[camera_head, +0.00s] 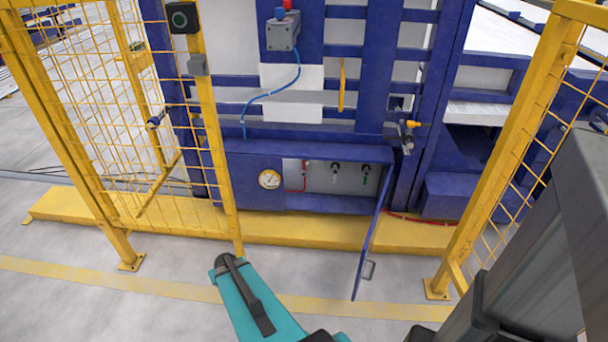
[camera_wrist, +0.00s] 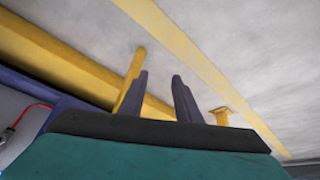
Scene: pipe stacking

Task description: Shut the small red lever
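The small red lever (camera_head: 304,175) appears as a thin red piece at the left of the white panel inside the open blue cabinet, near a round gauge (camera_head: 269,179). Its exact position is too small to tell. In the wrist view, my gripper (camera_wrist: 160,90) shows two dark fingers standing apart with nothing between them. The teal end of my arm is low in front of the cabinet in the head view, well short of the lever. A red hose (camera_wrist: 38,106) leads to a fitting at the left of the wrist view; I cannot make out the lever there.
The blue cabinet door (camera_head: 373,240) hangs open toward me at the right. A black and a green-ended fitting (camera_head: 364,171) sit right of the lever. Yellow mesh fences (camera_head: 100,110) stand on both sides. A yellow floor beam (camera_head: 290,231) runs below the cabinet.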

